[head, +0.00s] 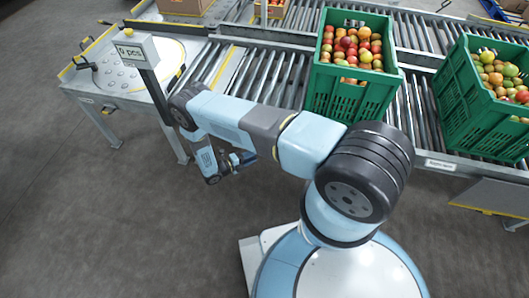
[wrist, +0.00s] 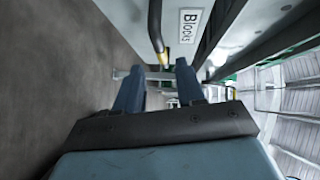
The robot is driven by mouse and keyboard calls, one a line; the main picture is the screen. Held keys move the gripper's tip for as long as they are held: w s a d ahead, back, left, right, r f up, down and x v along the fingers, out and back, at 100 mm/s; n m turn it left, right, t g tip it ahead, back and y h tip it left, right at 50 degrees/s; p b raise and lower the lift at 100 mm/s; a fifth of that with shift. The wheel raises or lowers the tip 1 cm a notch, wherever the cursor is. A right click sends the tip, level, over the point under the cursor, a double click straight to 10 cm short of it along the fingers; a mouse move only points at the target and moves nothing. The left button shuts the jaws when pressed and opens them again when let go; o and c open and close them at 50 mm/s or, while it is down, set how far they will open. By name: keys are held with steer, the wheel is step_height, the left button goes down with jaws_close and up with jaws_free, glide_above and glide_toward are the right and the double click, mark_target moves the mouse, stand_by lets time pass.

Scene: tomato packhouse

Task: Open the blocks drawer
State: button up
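The Blocks drawer (wrist: 215,30) shows in the wrist view as a pale grey front with a white label reading "Blocks" (wrist: 188,26). A yellow and black bar, which looks like its handle (wrist: 157,30), runs beside the label. My gripper (wrist: 158,68) is open, with its two fingers apart. The bar's near end appears between the fingertips in the picture; I cannot tell whether they touch it. In the head view my gripper (head: 240,160) hangs beside the conveyor's near edge. The drawer front cannot be made out there.
A roller conveyor (head: 285,75) carries a green tomato crate (head: 345,92) and another green crate (head: 475,105) to the right. A metal table (head: 95,80) with a "9 pcs" sign (head: 130,52) stands at the left. The grey floor (head: 90,210) in front is clear.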

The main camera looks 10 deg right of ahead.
steer(key=x, duration=0.7)
steer(key=shift+d+f, duration=0.1)
steer(key=shift+d, duration=0.1)
steer(key=shift+c, duration=0.3)
jaws_close()
